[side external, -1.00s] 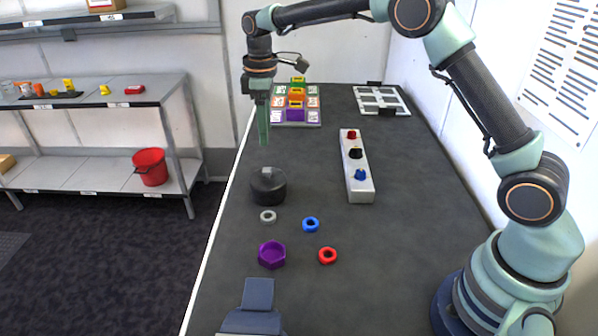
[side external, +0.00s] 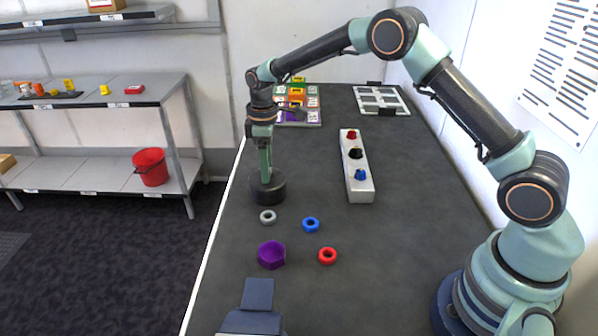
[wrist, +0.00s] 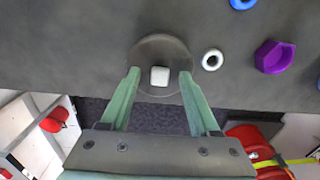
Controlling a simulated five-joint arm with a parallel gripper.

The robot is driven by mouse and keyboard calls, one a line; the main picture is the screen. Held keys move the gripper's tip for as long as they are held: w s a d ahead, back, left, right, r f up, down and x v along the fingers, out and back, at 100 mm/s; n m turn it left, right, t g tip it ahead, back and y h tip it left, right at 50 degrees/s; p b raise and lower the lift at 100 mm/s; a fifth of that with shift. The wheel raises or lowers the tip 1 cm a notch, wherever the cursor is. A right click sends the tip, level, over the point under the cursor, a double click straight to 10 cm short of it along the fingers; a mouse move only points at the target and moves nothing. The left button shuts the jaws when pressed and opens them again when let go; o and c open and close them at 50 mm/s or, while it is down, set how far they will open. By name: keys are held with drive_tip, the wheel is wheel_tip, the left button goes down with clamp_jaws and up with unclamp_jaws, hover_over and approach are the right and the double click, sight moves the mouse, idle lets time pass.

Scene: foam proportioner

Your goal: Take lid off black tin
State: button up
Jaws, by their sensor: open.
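The round black tin (side external: 267,197) stands upright on the dark table near its left edge. In the wrist view its dark round lid (wrist: 177,50) carries a pale square knob (wrist: 159,76). My gripper (side external: 266,178) points down at the top of the tin. In the wrist view my gripper (wrist: 160,74) is open, with one green finger on each side of the knob and clear gaps between. In the side view the fingers hide the knob. I cannot tell whether the fingertips touch the lid.
A grey ring (side external: 268,216), a blue ring (side external: 311,224), a red ring (side external: 327,256) and a purple hexagonal piece (side external: 272,255) lie in front of the tin. A pale block with coloured knobs (side external: 361,186) lies to the right. Table between tin and block is clear.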

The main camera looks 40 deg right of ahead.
clamp_jaws()
drive_tip(key=shift+r, duration=0.15)
